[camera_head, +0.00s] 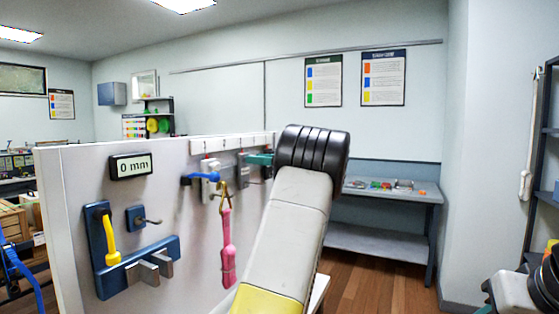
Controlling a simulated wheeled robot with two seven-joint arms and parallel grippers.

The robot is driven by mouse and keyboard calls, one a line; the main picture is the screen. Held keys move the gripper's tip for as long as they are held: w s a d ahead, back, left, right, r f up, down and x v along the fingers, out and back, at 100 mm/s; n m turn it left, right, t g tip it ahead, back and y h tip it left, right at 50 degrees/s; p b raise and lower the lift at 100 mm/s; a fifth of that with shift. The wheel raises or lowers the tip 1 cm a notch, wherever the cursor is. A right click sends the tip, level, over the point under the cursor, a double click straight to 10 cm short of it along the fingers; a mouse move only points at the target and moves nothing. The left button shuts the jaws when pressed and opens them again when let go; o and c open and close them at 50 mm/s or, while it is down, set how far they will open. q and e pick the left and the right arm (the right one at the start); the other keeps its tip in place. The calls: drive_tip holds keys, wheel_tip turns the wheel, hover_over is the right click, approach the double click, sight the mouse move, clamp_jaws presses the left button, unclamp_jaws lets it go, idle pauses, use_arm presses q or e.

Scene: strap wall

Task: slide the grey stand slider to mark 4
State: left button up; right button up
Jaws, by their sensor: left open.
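A blue stand (108,268) is fixed to the near face of the white panel (82,200). Two grey blocks, a front one (143,273) and one beside it, stick out from its lower arm. I cannot tell which grey part is the slider. No numbered marks can be read. A yellow strap-like piece (108,240) hangs on the stand's upright. The display (131,167) above reads 0 mm. My left arm (292,220) rises in the middle, right of the stand. My left gripper is open but largely hidden, its fingertips not distinct. My right gripper is out of view.
A small blue block with a pin (137,217), a blue-handled item (200,178) and a pink strap (227,245) stick out or hang on the panel. A grey bench (385,193) stands behind. Shelving (545,190) is at the right. Floor shows between bench and panel.

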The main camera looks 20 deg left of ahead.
use_arm(q)
drive_tip(key=shift+a, duration=0.35)
clamp_jaws()
idle(1.2)
